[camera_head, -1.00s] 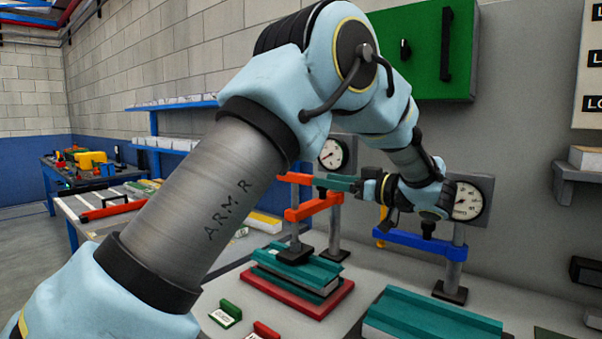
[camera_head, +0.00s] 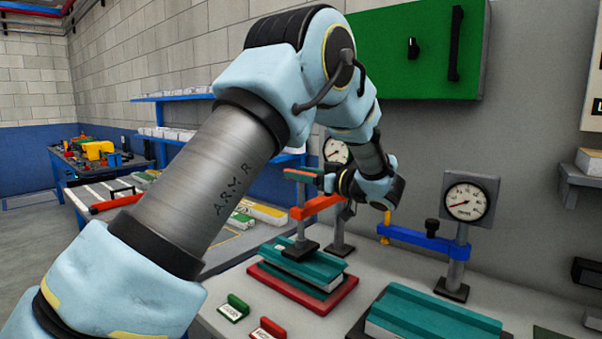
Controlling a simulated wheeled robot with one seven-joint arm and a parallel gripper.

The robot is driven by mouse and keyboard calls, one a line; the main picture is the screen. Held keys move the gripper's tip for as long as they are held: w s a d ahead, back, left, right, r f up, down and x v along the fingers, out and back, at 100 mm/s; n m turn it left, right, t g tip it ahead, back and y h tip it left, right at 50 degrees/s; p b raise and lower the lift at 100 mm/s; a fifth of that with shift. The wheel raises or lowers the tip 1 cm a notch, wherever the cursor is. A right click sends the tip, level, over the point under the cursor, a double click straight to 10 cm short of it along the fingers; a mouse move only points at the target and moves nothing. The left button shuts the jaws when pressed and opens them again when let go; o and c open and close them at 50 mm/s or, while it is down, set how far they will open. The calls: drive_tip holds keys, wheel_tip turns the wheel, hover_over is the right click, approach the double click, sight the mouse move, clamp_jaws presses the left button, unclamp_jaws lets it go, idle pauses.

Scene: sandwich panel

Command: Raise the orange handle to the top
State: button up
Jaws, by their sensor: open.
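The orange handle (camera_head: 298,172) is a short bar at the top of the left press's post, above that press's orange arm (camera_head: 320,207). My gripper (camera_head: 321,180) points left at the handle's right end, with its wrist to the right of the post. The fingers are small and partly overlap the handle, so I cannot tell whether they touch it. The jaws are open. The press's foot (camera_head: 300,250) rests on a teal-and-white panel stack (camera_head: 305,268) on a red base (camera_head: 342,296).
A blue clamp arm (camera_head: 408,238) with a dial gauge (camera_head: 466,202) stands to the right, above another teal panel (camera_head: 430,315). A second gauge (camera_head: 335,150) sits behind the left press. Green (camera_head: 233,307) and red (camera_head: 267,329) labelled blocks lie in front. A green cabinet (camera_head: 425,50) hangs above.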

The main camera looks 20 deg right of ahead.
clamp_jaws()
idle(0.3)
drive_tip(key=shift+r, duration=0.1)
idle(1.0)
